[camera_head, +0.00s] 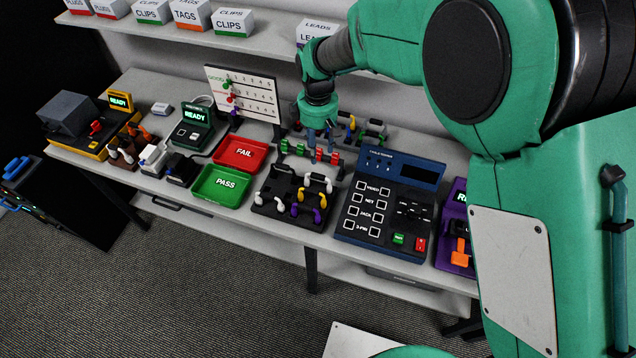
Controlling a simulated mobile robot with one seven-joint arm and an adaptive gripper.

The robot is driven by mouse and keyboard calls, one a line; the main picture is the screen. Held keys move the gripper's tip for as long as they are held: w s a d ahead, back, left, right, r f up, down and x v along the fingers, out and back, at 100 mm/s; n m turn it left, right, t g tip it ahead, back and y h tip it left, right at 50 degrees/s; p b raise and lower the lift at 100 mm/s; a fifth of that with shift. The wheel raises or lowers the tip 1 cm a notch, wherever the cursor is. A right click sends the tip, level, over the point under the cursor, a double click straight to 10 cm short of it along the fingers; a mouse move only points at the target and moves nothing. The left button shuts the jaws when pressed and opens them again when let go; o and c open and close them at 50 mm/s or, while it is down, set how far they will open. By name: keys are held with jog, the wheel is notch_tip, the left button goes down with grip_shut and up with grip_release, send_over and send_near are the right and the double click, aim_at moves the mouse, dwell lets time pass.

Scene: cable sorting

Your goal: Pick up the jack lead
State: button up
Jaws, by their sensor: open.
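My gripper (320,146) points down behind a row of green and red pieces (312,152) at the middle back of the bench; it is open. Its fingertips are small here, and I cannot tell if they touch anything. Short looped leads in white, yellow and purple sit on a black rack (275,210) in front of the gripper, among them a white lead (318,178) and a purple lead (309,211). More leads, partly hidden, show on a rear rack (372,135) right of the gripper. I cannot tell which one is the jack lead.
A green PASS tray (222,186) and a red FAIL tray (241,153) lie left of the black rack. A dark blue tester (388,205) with VIDEO, NET, JACK and 3-PIN labels stands right. A white board (243,93) stands behind. A shelf (265,38) with boxes hangs above.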

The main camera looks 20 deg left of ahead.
aim_at(319, 174)
jog(key=shift+f+b, duration=0.4)
jog(key=shift+f, duration=3.85)
jog(key=shift+d+f+b, duration=0.1)
jog(key=shift+f+b, duration=0.3)
jog(key=shift+f, duration=2.25)
grip_shut()
